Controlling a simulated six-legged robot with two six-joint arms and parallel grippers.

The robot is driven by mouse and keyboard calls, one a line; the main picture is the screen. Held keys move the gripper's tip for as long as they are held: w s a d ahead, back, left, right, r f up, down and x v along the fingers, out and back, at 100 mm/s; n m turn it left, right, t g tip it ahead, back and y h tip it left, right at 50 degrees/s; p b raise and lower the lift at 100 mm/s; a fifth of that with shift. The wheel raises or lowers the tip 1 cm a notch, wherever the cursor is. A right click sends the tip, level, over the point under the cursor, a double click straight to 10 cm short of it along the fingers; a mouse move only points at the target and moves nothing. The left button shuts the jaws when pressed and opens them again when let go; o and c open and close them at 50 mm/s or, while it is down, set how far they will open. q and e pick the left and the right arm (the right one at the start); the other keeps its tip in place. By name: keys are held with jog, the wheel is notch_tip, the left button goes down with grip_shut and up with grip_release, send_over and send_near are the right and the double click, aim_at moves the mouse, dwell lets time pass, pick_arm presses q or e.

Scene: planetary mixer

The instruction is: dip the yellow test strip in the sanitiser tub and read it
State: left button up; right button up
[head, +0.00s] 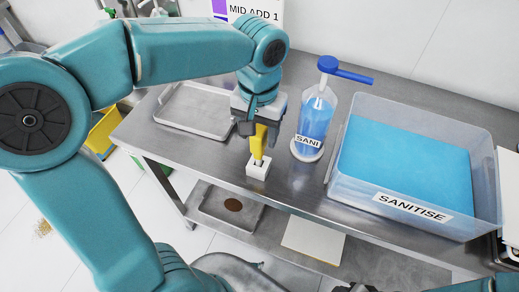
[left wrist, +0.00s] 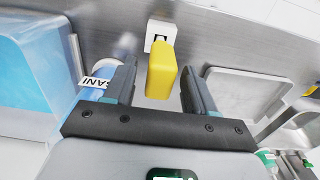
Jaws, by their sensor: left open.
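The yellow test strip (head: 258,141) stands upright in a small white holder (head: 258,170) near the front edge of the steel table. My left gripper (head: 254,130) is open over it. In the left wrist view the strip (left wrist: 161,70) lies between the two spread fingers (left wrist: 158,88), with a gap showing on each side. The white holder (left wrist: 161,32) shows beyond it. The sanitiser tub (head: 408,205), clear with blue liquid and labelled SANITISE, stands at the right of the table. Only dark and teal slivers of my right arm show at the bottom edge, so its jaws cannot be judged.
A blue-topped pump bottle (head: 316,122) labelled SANI stands between the holder and the tub, close to my left gripper. An empty metal tray (head: 196,112) lies to the left. A lower shelf holds another tray (head: 230,207) and a pale board (head: 313,241).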

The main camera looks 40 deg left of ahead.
pick_arm(q)
jog(key=shift+d, duration=0.1)
jog(key=c, duration=0.8)
jog(key=shift+r+p, duration=1.55)
jog(key=shift+r, duration=0.3)
jog(key=shift+r+p, duration=1.5)
jog(key=shift+r, duration=0.2)
jog(key=shift+r+p, duration=1.45)
jog(key=shift+r, duration=0.05)
